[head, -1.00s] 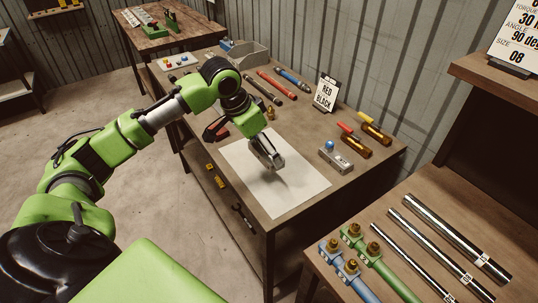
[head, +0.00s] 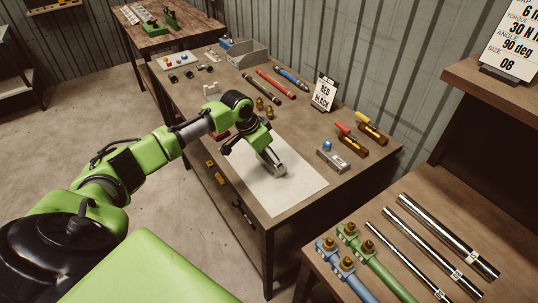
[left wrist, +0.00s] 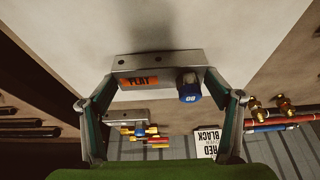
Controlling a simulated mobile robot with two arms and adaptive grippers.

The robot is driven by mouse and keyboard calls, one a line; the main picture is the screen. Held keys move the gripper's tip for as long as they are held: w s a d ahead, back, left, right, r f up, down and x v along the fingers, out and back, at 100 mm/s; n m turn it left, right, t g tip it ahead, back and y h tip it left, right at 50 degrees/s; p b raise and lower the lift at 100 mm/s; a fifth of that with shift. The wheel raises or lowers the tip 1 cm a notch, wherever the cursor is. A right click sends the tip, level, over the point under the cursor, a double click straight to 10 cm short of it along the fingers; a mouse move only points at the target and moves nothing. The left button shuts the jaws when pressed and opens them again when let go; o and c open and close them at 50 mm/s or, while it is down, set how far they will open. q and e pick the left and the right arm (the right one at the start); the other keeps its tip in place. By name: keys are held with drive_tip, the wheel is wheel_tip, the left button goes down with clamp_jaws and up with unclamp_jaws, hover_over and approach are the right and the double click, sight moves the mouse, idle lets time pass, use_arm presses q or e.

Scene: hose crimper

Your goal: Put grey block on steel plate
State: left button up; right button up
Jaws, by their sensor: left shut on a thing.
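My left gripper (head: 272,163) points down over the pale steel plate (head: 305,185), which lies flat on the workbench. It is shut on a grey block (left wrist: 158,68) with an orange "FLAT" label and a blue knob (left wrist: 188,87). In the left wrist view the block spans between the two fingers, with the plate (left wrist: 225,30) behind it. In the head view the fingers largely hide the block. I cannot tell whether it touches the plate. My right gripper is not in view.
A "RED BLACK" sign (head: 324,93), brass fittings (head: 264,105) and coloured rods (head: 276,84) are behind. The plate's front part is clear.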

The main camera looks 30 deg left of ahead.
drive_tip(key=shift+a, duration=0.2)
use_arm(q)
drive_tip(key=o, duration=1.4)
drive_tip(key=shift+f, duration=0.1)
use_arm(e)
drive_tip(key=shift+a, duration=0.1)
use_arm(q)
drive_tip(key=b+v, duration=0.2)
drive_tip(key=v, duration=1)
drive_tip(key=shift+r, duration=0.2)
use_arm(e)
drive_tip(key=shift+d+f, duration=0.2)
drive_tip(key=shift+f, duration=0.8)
use_arm(q)
drive_tip(key=shift+f, duration=0.1)
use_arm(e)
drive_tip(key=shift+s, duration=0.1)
